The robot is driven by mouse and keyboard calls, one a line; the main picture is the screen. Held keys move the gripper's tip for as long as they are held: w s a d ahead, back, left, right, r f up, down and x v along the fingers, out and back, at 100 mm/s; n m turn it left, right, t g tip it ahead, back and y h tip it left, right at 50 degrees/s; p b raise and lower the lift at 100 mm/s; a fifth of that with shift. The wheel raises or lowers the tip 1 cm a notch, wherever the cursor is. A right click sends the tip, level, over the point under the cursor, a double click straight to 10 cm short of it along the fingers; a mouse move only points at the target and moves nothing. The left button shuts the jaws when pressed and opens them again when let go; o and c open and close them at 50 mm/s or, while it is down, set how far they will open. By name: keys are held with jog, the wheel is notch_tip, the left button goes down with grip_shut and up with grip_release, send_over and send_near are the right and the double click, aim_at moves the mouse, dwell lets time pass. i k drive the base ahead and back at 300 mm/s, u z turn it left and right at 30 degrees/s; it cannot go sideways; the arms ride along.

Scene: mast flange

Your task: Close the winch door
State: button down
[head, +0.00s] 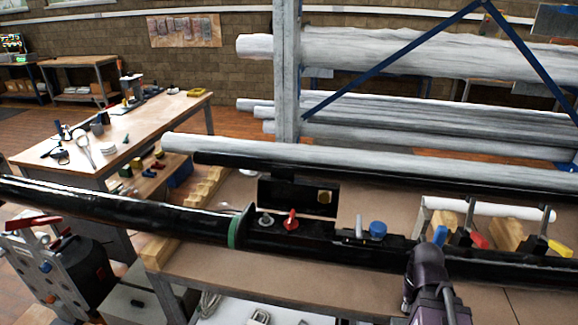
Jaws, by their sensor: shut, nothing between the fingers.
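The winch door (298,196) is a flat black panel with a brass-coloured latch block at its right end. It stands raised, roughly upright, behind an opening in the long black mast tube (130,212) on the bench. In front of the door, a red lever (290,221) and a round metal fitting (265,221) show in the opening. My gripper (427,258) is at the lower right, in front of the mast, well right of the door and apart from it. It is shut and empty; its fingertips are hard to make out.
A blue knob (378,229) and an upright metal pin stand on the mast between door and gripper. Clamps with red (479,240) and yellow (561,249) handles are at the right. A steel post (288,75) rises behind the door. The bench top (290,268) in front is clear.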

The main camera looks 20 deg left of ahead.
aim_at(280, 190)
jog(key=z, duration=0.1)
jog(key=k, duration=0.75)
jog(key=u, duration=0.9)
jog(key=i, duration=0.55)
jog(key=z, duration=0.1)
